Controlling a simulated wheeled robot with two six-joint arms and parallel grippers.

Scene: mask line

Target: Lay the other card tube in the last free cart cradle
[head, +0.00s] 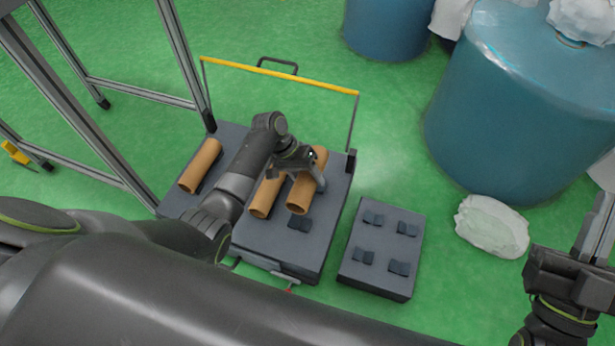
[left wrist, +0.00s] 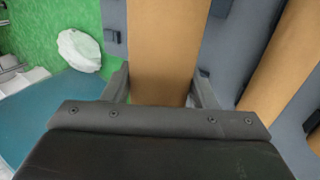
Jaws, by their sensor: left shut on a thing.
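My left gripper (head: 304,168) is shut on a brown card tube (head: 306,192), gripping it around the sides. This tube is over the right part of the grey cart (head: 262,256), with a dark cradle pad (head: 299,223) showing just below its near end. I cannot tell if it touches its cradle. The held tube also fills the middle of the left wrist view (left wrist: 166,50). A second tube (head: 262,197) lies close to its left, and a third tube (head: 200,165) lies at the cart's left side. My right gripper (head: 598,232) is at the right edge, partly cut off.
A low grey stand (head: 379,285) with several empty dark cradles is right of the cart. The cart has a yellow bar (head: 280,76) at its far side. A large blue roll (head: 510,110) and a white crumpled bundle (head: 491,226) stand on the green floor to the right.

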